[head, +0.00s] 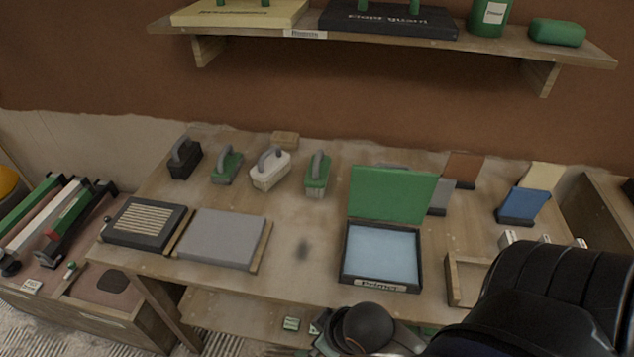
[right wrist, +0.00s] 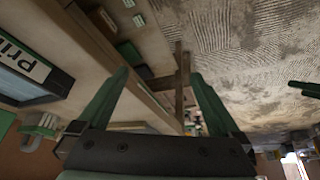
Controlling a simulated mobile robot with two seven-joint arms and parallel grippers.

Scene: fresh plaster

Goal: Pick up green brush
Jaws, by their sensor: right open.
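Two brushes with green bodies and grey handles stand at the back of the table: a green brush (head: 227,166) left of the white one, and another green brush (head: 317,175) right of it. I cannot tell which of the two is meant. My right gripper is open and empty in the right wrist view (right wrist: 160,78), its green fingers spread apart. In the head view its arm comes in from the lower right and its hand is low by the table's front edge, well short of the brushes. My left gripper is not seen.
A black brush (head: 184,157) and a white brush (head: 270,170) stand beside the green ones. A primer box (head: 345,271) with a raised green lid, a grey board (head: 222,237) and a wooden tray (head: 454,283) occupy the front. A loaded shelf (head: 400,47) overhangs the back.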

